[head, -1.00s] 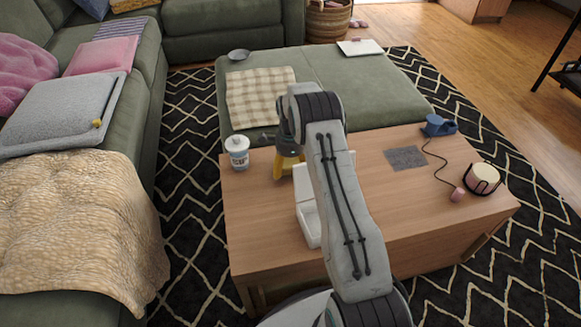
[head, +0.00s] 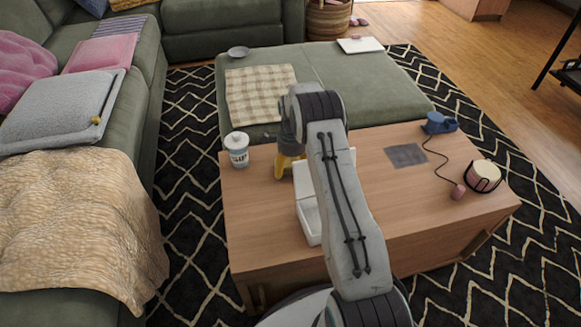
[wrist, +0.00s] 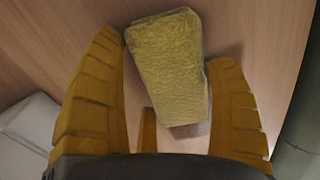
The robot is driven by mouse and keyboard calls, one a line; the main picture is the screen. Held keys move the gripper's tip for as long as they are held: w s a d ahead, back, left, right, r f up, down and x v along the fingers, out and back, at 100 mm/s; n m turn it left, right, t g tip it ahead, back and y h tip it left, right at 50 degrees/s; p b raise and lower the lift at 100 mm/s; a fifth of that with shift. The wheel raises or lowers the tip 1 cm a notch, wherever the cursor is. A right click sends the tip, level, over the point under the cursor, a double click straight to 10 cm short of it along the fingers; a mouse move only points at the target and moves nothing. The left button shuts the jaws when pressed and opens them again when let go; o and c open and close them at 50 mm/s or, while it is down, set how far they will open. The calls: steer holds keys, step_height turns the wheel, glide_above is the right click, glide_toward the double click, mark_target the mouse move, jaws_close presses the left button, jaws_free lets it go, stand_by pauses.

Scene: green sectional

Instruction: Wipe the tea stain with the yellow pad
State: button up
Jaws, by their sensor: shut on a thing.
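The yellow pad (wrist: 168,65) shows in the wrist view between the two fingers of my gripper (wrist: 166,50), just above or on the wooden table top. My gripper is shut on it. In the head view my gripper (head: 287,168) is low over the far left part of the coffee table (head: 262,205), partly hidden behind my arm. The pad cannot be made out there. I see no tea stain in either view; my arm covers part of the table.
A white lidded jar (head: 237,150) stands left of my gripper. A white tray (head: 309,218) lies nearer, partly behind my arm. The table's front left is clear.

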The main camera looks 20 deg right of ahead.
mark_target(289, 160)
steer(key=shift+s+d+f, duration=0.1)
steer(key=shift+s+d, duration=0.15)
steer(key=shift+d, duration=0.95)
steer(key=shift+s+d, duration=0.3)
steer(key=shift+d, duration=0.9)
steer(key=shift+s+d+f, duration=0.1)
steer(key=shift+s+d, duration=0.15)
steer(key=shift+d, duration=0.95)
steer(key=shift+s+d+r+b, duration=0.1)
steer(key=shift+s+d, duration=0.1)
steer(key=shift+d, duration=0.9)
steer(key=shift+s+d+r+b, duration=0.1)
steer(key=shift+s+d+b, duration=0.05)
steer(key=shift+d, duration=0.9)
steer(key=shift+s+d+b, duration=0.1)
steer(key=shift+s+d, duration=0.1)
steer(key=shift+d, duration=0.9)
steer(key=shift+w+d+f+b, duration=0.15)
steer(key=shift+w+b, duration=0.2)
steer(key=shift+w, duration=0.45)
